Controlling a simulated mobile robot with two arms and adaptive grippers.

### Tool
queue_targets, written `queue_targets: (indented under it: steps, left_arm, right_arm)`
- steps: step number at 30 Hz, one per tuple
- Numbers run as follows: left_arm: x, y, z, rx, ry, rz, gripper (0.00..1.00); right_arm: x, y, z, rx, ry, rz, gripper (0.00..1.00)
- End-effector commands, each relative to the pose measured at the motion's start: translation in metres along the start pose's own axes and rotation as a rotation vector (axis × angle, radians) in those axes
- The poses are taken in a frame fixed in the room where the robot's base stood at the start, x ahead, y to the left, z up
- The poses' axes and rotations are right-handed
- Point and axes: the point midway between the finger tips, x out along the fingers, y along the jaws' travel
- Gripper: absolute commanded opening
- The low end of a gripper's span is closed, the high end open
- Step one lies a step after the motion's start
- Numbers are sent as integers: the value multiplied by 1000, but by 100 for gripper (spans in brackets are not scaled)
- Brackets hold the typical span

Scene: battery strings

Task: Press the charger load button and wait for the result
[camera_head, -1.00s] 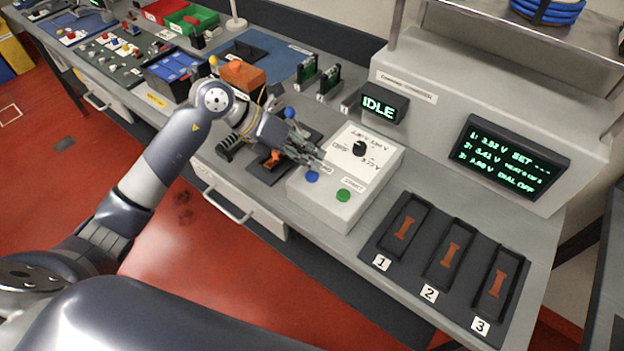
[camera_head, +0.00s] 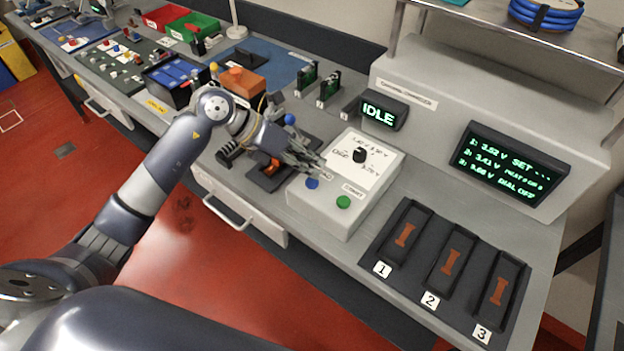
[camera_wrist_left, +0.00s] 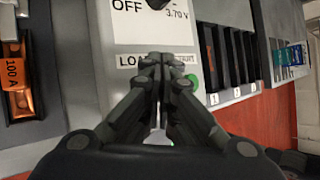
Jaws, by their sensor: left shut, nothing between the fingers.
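The charger control box (camera_head: 330,213) stands on the bench with a black dial (camera_head: 360,155), a blue button (camera_head: 312,183) under a partly covered label, and a green button (camera_head: 343,202) labelled START. My left gripper (camera_head: 318,163) is shut and empty, its tips over the box's upper left part, just above the blue button in the picture. In the left wrist view the shut fingers (camera_wrist_left: 165,62) cover part of the LOAD label (camera_wrist_left: 128,61); the blue button is hidden there, and the green button (camera_wrist_left: 191,84) shows partly. Whether the fingertips touch the box cannot be told. The status display (camera_head: 379,114) reads IDLE.
A larger screen (camera_head: 506,164) lists three voltages and "DIAL OFF". Three numbered empty-looking bays (camera_head: 451,262) lie right of the box. An orange block (camera_head: 243,82) and a black holder with an orange part (camera_head: 268,172) are near my left arm.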

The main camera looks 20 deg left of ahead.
Motion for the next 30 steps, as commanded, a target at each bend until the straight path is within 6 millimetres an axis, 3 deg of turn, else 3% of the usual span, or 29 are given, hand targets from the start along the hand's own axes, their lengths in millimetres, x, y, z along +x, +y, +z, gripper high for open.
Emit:
queue_targets:
  steps: [30]
  left_arm:
    - [6,4,-4,0,0,0,0]
  right_arm:
    - [8,0,1,0,0,0,0]
